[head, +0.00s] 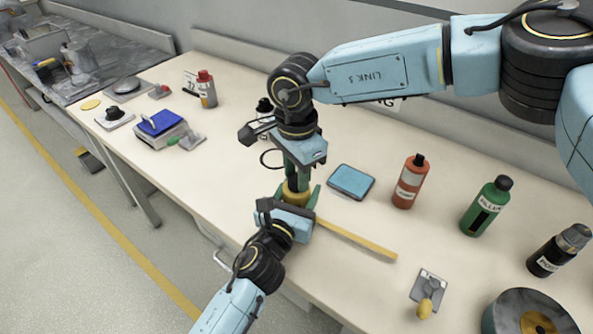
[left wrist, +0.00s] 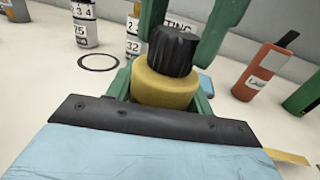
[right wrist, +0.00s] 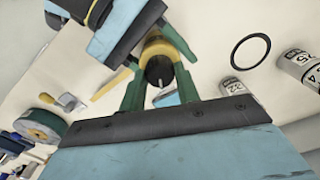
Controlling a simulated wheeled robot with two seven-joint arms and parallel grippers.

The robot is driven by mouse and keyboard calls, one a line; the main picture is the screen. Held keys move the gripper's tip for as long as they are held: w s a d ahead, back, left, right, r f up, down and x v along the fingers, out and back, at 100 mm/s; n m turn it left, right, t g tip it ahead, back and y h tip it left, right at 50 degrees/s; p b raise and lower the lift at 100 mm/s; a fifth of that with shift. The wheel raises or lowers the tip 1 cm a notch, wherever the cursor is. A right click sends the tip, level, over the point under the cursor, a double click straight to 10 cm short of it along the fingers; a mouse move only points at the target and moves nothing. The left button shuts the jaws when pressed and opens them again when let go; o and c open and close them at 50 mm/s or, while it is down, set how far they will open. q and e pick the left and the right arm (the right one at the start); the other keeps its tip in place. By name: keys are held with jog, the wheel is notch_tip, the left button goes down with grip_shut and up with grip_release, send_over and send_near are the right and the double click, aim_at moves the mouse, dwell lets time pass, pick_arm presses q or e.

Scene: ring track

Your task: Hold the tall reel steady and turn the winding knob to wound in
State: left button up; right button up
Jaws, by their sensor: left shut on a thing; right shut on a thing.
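The tall reel is a yellow round body (head: 294,196) with a dark ribbed winding knob (left wrist: 172,52) on top. It stands upright on the pale bench near its front edge. My left gripper (head: 297,200) comes from the front, and its green fingers are shut on the yellow body from both sides. My right gripper (head: 298,176) points down from above, its green fingers shut around the knob. In the right wrist view the knob (right wrist: 160,71) sits between those fingers, with a small pale mark on it. Fingers hide much of the reel in the head view.
A blue pad (head: 351,182), red bottle (head: 409,184), green bottle (head: 486,207) and black bottle (head: 559,251) stand to the right. A yellow strip (head: 357,240) lies beside the reel. A grey drum (head: 505,315) is at front right. The bench left of the arms is partly clear.

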jog(key=shift+m, duration=0.3)
jog(key=m, duration=0.6)
jog(key=shift+m, duration=0.3)
jog(key=m, duration=1)
jog(key=shift+m, duration=0.4)
jog(key=m, duration=0.3)
jog(key=shift+m, duration=0.3)
jog(key=m, duration=0.3)
jog(key=shift+m, duration=0.3)
pick_arm(q)
jog(key=shift+f, duration=0.1)
pick_arm(e)
jog(key=shift+m, duration=2)
